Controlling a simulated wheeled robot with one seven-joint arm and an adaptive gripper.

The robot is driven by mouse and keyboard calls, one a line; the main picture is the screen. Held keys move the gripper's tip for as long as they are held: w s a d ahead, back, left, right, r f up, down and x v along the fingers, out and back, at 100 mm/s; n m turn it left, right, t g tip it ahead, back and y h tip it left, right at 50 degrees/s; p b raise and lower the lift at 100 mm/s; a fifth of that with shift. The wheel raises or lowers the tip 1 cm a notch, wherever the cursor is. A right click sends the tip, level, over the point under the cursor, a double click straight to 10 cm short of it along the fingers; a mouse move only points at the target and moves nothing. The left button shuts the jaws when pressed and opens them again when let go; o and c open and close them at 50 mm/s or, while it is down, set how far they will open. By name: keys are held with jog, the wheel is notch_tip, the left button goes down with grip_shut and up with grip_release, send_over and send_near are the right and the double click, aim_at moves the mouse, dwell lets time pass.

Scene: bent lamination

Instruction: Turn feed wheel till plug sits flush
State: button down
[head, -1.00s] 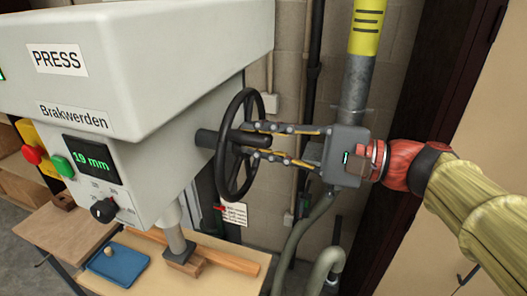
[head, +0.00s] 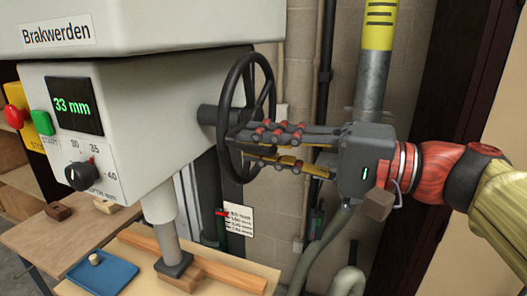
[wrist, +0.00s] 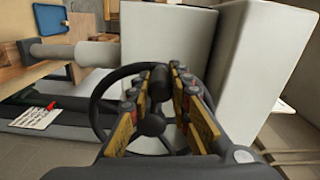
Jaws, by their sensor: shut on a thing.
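The black feed wheel (head: 249,118) stands on the right side of the press head. In the wrist view the wheel (wrist: 97,122) lies straight ahead between my fingers. My gripper (head: 240,147) is shut on the wheel at its near side. The press quill (head: 166,237) is lowered, and its dark foot (head: 174,265) meets a small wooden block (head: 187,277) on the bench. The green display (head: 72,107) reads 33 mm. A plug is hard to make out; the foot hides where it would meet the wood.
A long wooden strip (head: 225,272) lies on the bench behind the foot. A blue tray (head: 103,276) with a small wooden peg (head: 94,259) is at the left. A grey pipe (head: 371,85) with a yellow band and a hose (head: 313,252) stand behind my gripper.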

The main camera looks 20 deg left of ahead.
jog(key=shift+f+b, duration=0.45)
jog(key=shift+f, duration=0.35)
jog(key=shift+w+f, duration=0.1)
jog(key=c, duration=1.6)
grip_release()
jog(key=shift+d, duration=0.2)
